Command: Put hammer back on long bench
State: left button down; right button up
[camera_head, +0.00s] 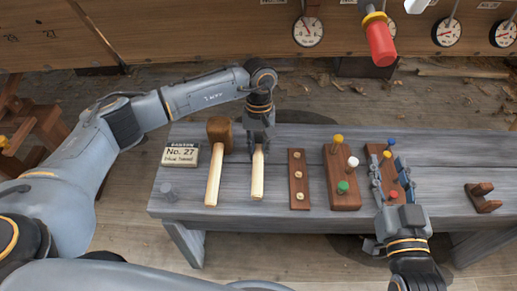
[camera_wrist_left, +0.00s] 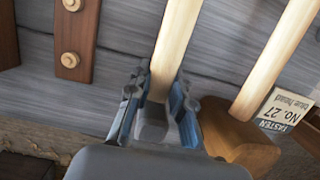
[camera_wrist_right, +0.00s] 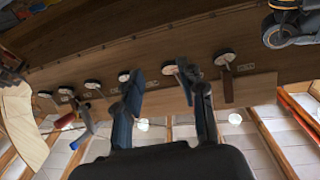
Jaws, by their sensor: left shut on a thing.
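The hammer (camera_head: 258,176) shows as a pale wooden handle over the long grey bench (camera_head: 285,222), pointing toward the bench's front edge. My left gripper (camera_head: 258,145) is shut on it at its far end. In the left wrist view the handle (camera_wrist_left: 175,45) runs out from between the fingers (camera_wrist_left: 155,105), with a grey block, perhaps its head, between them. Most of the head is hidden. I cannot tell whether the hammer touches the bench top. My right gripper (camera_head: 391,182) is open and empty above the bench's right part.
A mallet with a brown head (camera_head: 219,133) lies just left of the hammer, beside a No. 27 sign (camera_head: 181,154). Right of the hammer are a studded strip (camera_head: 299,188), peg blocks (camera_head: 341,185) and a small wooden cradle (camera_head: 483,198). Gauges (camera_head: 308,31) line the hull behind.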

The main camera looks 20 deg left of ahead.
pick_arm(q)
jog(key=shift+f, duration=0.15)
pick_arm(e)
jog(key=shift+s+a+r+t+y, duration=0.1)
jog(key=shift+r+t+y, duration=0.25)
jog(key=shift+r, duration=0.35)
pick_arm(q)
jog(key=c, duration=1.1)
grip_release()
jog(key=shift+f, duration=0.1)
notch_tip(320, 180, up, 4)
jog(key=shift+r+p, duration=0.1)
jog(key=shift+p, duration=0.8)
notch_tip(320, 180, up, 4)
jog(key=shift+f+p, duration=0.2)
jog(key=shift+p, duration=0.7)
jog(key=shift+r, duration=0.15)
pick_arm(e)
jog(key=s+d+f+g+h, duration=0.1)
jog(key=s+d+f+g, duration=0.1)
jog(key=s+f+g, duration=0.2)
jog(key=s+d+f+g+h, duration=0.2)
jog(key=s+f+g, duration=0.3)
jog(key=f, duration=0.6)
jog(key=shift+d+m+g, duration=0.3)
jog(key=shift+g, duration=0.55)
jog(key=shift+f+h, duration=0.1)
jog(key=shift+h, duration=0.15)
